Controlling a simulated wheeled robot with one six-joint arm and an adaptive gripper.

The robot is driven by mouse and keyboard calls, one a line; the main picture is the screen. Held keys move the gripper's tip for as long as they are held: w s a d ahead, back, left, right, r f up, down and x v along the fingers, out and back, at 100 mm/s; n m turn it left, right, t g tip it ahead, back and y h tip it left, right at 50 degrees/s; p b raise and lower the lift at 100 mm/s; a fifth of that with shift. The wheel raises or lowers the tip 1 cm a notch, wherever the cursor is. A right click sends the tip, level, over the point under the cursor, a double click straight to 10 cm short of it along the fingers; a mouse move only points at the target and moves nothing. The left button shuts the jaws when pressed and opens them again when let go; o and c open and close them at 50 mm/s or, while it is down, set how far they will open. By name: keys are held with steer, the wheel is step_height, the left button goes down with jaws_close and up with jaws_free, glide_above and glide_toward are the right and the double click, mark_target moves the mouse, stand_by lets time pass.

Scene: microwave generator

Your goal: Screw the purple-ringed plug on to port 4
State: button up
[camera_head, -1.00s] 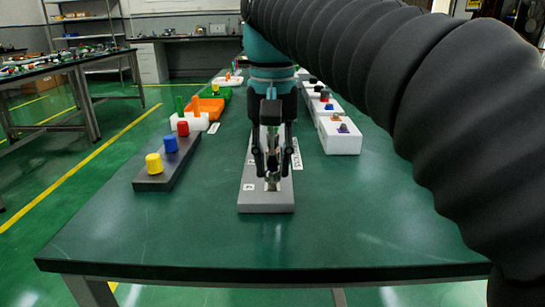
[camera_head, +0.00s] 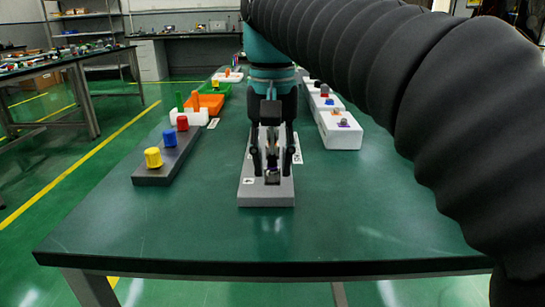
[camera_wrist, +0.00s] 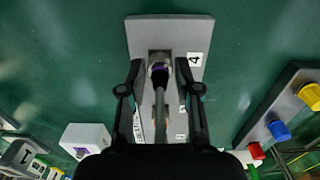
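The grey port block (camera_head: 266,198) lies along the middle of the table, with the label 4 beside its near end. It also shows in the wrist view (camera_wrist: 190,28). In the head view the plug (camera_head: 272,178) shows small and dark. My gripper (camera_head: 272,165) is open, its fingers on both sides of the plug and apart from it. Thread engagement cannot be seen.
A dark block (camera_head: 150,180) with yellow, blue and red caps stands at the left. White boxes (camera_head: 340,136) with small parts line the right. Orange and green bins (camera_head: 211,104) stand behind at the left. The table front is clear.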

steer(key=shift+o, duration=1.1)
steer(key=shift+r, duration=0.15)
step_height(320, 180, up, 7)
steer(key=shift+r, duration=0.1)
steer(key=shift+s, duration=0.1)
